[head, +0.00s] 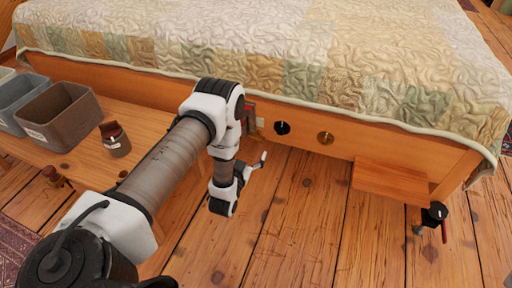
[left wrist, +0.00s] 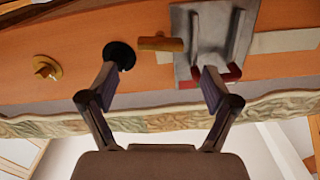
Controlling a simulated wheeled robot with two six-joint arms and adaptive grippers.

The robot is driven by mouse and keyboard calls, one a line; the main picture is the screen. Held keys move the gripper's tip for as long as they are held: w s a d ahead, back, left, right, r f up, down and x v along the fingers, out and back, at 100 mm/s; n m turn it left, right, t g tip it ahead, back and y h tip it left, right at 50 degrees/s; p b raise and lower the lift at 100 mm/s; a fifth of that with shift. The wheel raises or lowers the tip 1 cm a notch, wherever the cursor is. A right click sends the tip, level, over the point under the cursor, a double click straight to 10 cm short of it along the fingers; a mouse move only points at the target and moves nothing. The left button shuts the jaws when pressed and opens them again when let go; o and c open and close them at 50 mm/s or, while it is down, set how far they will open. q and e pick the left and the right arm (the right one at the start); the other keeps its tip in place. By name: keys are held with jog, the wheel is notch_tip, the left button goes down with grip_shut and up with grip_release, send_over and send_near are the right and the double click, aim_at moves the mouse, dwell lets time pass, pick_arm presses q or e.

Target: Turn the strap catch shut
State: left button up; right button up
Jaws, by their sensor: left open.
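A grey metal plate with red ends (left wrist: 205,42) is on the orange wooden bed rail. A short brass-coloured bar (left wrist: 160,43) sticks out at its left edge; I cannot tell which part is the strap catch. In the head view the red-and-grey fitting (head: 250,114) is partly hidden behind my arm. My left gripper (head: 258,163) is below the rail, near this fitting. In the left wrist view the left gripper (left wrist: 160,82) is open and empty, its fingers apart below the bar, with one overlapping the plate's lower edge. My right gripper is not in view.
A black knob (head: 282,128) and a brass knob (head: 325,138) are on the rail. A wooden shelf (head: 392,180) juts out right. A black fitting with a red lever (head: 435,214) is below it. Bins (head: 60,115) and a jar (head: 116,142) stand on a bench left.

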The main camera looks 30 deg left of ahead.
aim_at(256, 139)
pick_arm(q)
jog(key=b+x, duration=0.1)
jog(key=x, duration=0.1)
jog(key=b+x, duration=0.1)
jog(key=x, duration=0.2)
jog(key=shift+f, duration=0.2)
jog(key=shift+w+a+r, duration=0.15)
jog(key=shift+w+r, duration=0.05)
jog(key=shift+w, duration=0.25)
jog(key=c, duration=1.2)
jog(key=shift+o, duration=0.3)
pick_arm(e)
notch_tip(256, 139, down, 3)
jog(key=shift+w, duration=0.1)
pick_arm(q)
jog(key=shift+r, duration=0.1)
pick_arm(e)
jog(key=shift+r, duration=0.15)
